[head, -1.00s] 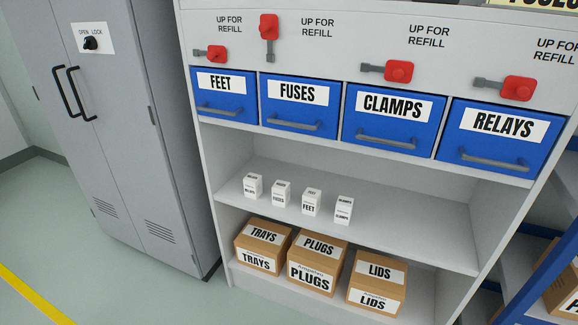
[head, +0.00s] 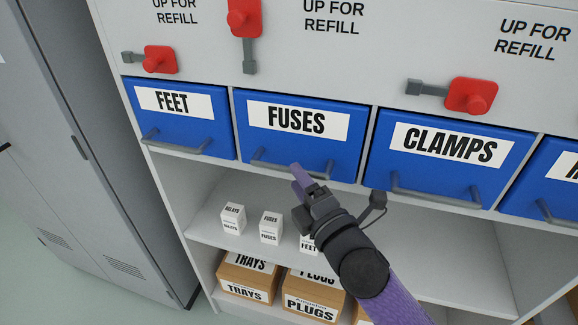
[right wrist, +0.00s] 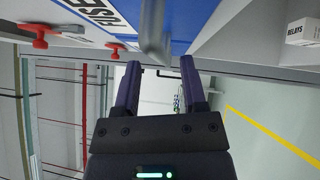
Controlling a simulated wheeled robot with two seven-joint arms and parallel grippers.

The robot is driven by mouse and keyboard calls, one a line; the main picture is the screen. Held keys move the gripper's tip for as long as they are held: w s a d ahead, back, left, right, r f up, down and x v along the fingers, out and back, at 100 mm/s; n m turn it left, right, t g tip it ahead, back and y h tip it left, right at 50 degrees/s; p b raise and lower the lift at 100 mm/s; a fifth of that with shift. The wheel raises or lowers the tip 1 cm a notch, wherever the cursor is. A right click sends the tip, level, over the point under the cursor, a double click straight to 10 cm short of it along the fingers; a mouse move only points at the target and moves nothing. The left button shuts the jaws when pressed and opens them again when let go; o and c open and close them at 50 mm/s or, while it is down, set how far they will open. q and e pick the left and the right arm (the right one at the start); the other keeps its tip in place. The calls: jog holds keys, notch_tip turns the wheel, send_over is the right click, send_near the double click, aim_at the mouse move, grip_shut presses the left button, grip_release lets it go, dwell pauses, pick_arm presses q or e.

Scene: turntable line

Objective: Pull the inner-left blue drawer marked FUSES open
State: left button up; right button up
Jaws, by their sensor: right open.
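The blue FUSES drawer (head: 243,125) is second from the left in the row, its front level with its neighbours. Its grey bar handle (head: 262,167) runs along the lower front, partly hidden behind my gripper. My right gripper (head: 299,176) is at the handle's right half, open and empty. In the right wrist view, the two purple fingers of the gripper (right wrist: 162,66) are apart, with the blurred grey handle (right wrist: 153,30) just ahead of and between the tips. I cannot tell whether they touch it. My left gripper is not in view.
The FEET drawer (head: 184,138) and CLAMPS drawer (head: 440,178) flank it, both shut. Above FUSES a red knob (head: 244,18) has its grey lever hanging down. Small white boxes (head: 271,227) stand on the shelf below, close under my arm. A grey cabinet (head: 60,150) stands left.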

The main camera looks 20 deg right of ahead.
aim_at(276, 131)
jog(key=shift+x, duration=1.7)
grip_shut()
